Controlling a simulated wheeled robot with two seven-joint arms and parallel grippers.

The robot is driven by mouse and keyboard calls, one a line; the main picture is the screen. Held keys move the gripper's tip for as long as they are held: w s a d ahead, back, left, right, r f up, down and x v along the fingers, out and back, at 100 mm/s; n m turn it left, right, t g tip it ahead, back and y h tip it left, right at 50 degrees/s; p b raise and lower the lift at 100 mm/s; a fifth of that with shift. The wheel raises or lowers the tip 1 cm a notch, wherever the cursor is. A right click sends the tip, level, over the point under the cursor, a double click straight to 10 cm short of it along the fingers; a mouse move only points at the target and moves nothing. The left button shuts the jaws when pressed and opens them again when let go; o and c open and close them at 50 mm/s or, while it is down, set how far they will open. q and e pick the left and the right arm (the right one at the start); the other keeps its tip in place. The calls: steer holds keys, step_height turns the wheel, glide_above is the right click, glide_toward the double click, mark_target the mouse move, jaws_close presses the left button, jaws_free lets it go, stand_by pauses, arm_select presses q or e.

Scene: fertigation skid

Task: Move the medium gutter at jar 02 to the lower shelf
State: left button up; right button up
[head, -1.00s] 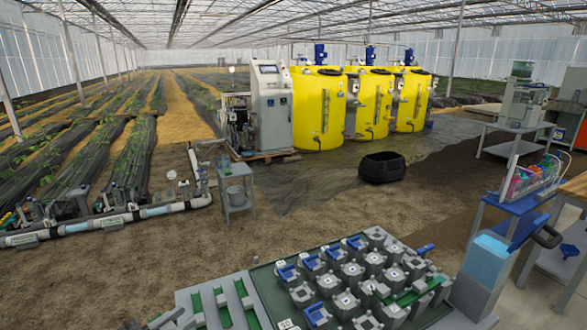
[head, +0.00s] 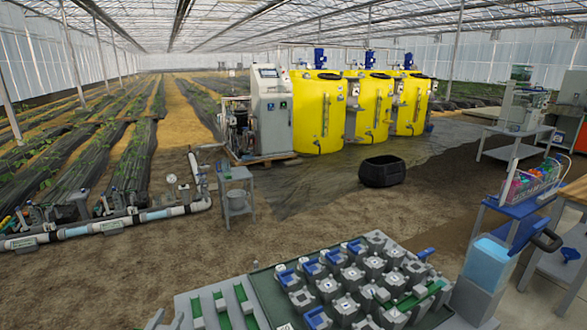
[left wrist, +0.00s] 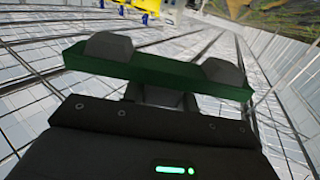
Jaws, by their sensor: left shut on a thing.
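In the left wrist view a green bar-shaped gutter (left wrist: 200,82) with two dark grey blocks spans the picture, slightly tilted. My left gripper (left wrist: 155,95) is shut on it near its middle. The held gutter cannot be made out in the head view. Three short green strips (head: 221,306) with grey ends lie at the left of the near bench. Another green strip (head: 418,298) lies at its right side. Jar 02 and the lower shelf cannot be identified. My right gripper is not in view.
The near bench holds several grey blocks (head: 328,285), some with blue parts. A blue container (head: 487,264) stands to its right. A small grey table (head: 236,174), yellow tanks (head: 318,110) and a black tub (head: 382,171) stand farther back. The ground between is open.

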arm_select(q)
steer(key=shift+w+d+r+n+y, duration=0.1)
steer(key=shift+d+r+n+y, duration=0.2)
steer(key=shift+d, duration=0.55)
steer(key=shift+w+d+r+n+y, duration=0.1)
steer(key=shift+d+r+y, duration=0.25)
steer(key=shift+d, duration=0.45)
stand_by(1.7)
